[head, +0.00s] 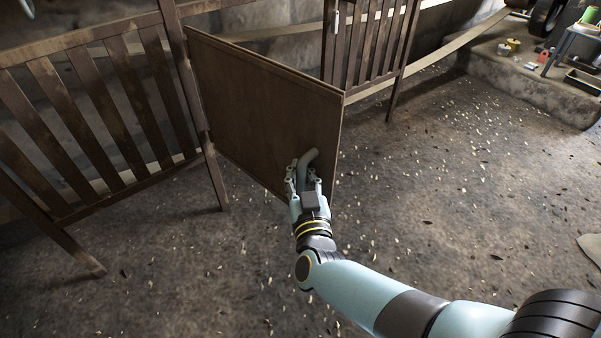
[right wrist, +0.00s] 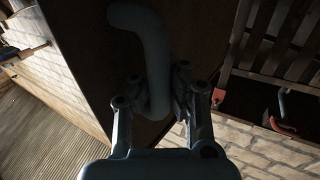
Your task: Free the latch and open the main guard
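The main guard is a brown wooden panel (head: 250,100) in the head view, beside the dark post at its left edge. It stands angled out from the fence line, its right edge toward me. A grey bent handle (head: 309,160) sits low on its face near that edge; it also shows in the right wrist view (right wrist: 150,45). My right gripper (head: 304,177) has its fingers closed against both sides of the handle. A small pale fitting (head: 337,21) is on the right fence post; I cannot tell whether it is the latch. My left gripper is out of view.
A slatted fence section (head: 110,110) stands left of the panel, and another (head: 370,45) stands behind it to the right. A low stone platform (head: 520,88) with small items and a side table (head: 580,38) is at far right. The floor in front is clear.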

